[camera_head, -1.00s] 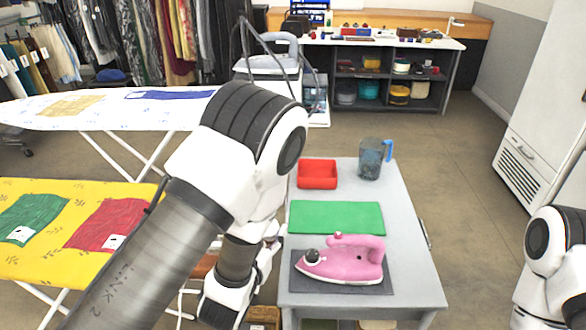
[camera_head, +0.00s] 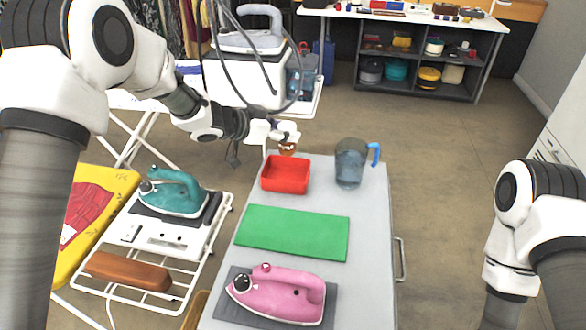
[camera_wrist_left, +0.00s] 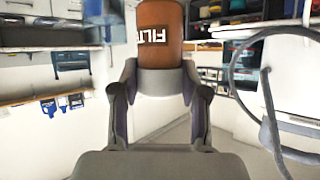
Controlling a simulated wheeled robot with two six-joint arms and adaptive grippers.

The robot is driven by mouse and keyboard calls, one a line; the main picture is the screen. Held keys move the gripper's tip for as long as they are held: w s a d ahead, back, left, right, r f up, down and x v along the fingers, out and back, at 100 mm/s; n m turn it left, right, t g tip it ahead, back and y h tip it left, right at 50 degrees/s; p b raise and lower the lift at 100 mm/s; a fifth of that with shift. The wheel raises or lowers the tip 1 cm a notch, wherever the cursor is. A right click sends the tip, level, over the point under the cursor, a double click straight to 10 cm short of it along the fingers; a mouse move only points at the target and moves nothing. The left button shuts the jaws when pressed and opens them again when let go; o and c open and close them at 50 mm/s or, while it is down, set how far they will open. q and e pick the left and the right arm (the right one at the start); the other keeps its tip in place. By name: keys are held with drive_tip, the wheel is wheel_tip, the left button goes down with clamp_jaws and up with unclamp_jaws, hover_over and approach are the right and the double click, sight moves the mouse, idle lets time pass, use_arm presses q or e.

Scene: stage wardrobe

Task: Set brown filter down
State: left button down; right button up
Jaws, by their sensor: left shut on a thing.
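The brown filter (camera_head: 287,150) is a small cylinder held at the far left end of the grey table, behind the red tray (camera_head: 286,187). My left gripper (camera_head: 286,138) is shut on it. In the left wrist view the filter (camera_wrist_left: 160,50) is between the two fingers, with white lettering "FILT" on a dark label.
A blue jug (camera_head: 350,164) stands right of the red tray. A green mat (camera_head: 292,232) and a pink iron (camera_head: 277,294) on a dark pad are nearer. A teal iron (camera_head: 175,193) rests on a rack at left. Bare tabletop (camera_head: 367,230) shows on the right.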

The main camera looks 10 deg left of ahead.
use_arm(q)
wheel_tip(320, 180, down, 9)
drive_tip(key=shift+s+f+b, duration=0.1)
drive_tip(key=shift+s+b, duration=0.05)
drive_tip(key=shift+b, duration=0.15)
drive_tip(key=c, duration=0.6)
unclamp_jaws()
drive_tip(key=shift+a, duration=0.1)
drive_tip(key=v, duration=1.2)
